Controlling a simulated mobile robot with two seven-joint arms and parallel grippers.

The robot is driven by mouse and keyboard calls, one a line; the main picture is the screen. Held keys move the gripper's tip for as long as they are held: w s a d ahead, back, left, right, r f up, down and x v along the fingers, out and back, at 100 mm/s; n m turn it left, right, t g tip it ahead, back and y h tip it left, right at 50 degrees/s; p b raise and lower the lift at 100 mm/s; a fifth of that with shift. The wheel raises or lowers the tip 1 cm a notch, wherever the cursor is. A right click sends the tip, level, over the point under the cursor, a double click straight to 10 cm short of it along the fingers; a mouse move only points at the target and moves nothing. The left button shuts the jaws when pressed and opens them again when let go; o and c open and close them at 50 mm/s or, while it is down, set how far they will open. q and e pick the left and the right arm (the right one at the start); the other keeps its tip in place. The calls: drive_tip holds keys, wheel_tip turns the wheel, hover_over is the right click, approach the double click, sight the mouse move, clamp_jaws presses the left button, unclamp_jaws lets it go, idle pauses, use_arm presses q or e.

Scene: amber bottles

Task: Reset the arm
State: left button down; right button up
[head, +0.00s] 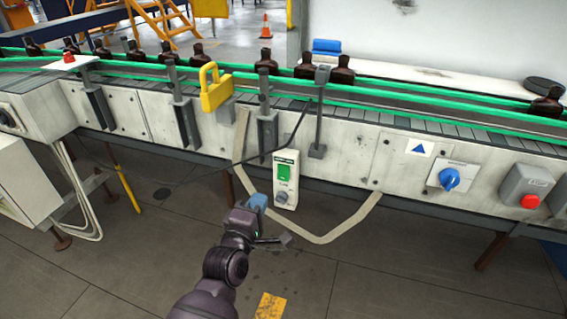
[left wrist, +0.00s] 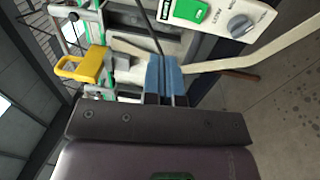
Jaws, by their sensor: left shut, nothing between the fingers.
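My left arm reaches up from the bottom of the head view. Its gripper (head: 257,201) has blue fingers and is shut and empty. It is in front of the conveyor, just left of the white control box (head: 286,180) in the picture. In the left wrist view the blue fingers (left wrist: 166,78) are together with nothing between them. The control box has a green switch (head: 285,172) and a grey knob (head: 281,197), and both also show at the top right of the wrist view. My right gripper is not in view.
The conveyor (head: 420,117) crosses the view with several amber bottles (head: 266,62). A yellow padlock-shaped piece (head: 215,90) is on its front rail. A blue knob (head: 449,179) and red button (head: 530,201) are at right. A beige strip (head: 331,236) hangs below the conveyor. The floor in front is open.

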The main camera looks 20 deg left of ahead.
use_arm(q)
drive_tip(key=s+a+f+m+g+p, duration=0.1)
drive_tip(key=s+f+m, duration=0.3)
drive_tip(key=s, duration=0.5)
drive_tip(key=s+a+f+m+g+p, duration=0.1)
drive_tip(key=s+a+f+m+g, duration=0.3)
drive_tip(key=s+m, duration=0.4)
drive_tip(key=s+a+f+m+g+p, duration=0.1)
drive_tip(key=s+a+f+m+g, duration=0.1)
drive_tip(key=s+f+m, duration=0.4)
drive_tip(key=s, duration=0.5)
drive_tip(key=shift+a+f+m+g+y+p, duration=0.2)
drive_tip(key=shift+m+g+y+p, duration=0.1)
drive_tip(key=shift+m+g+p, duration=0.1)
drive_tip(key=shift+d, duration=0.1)
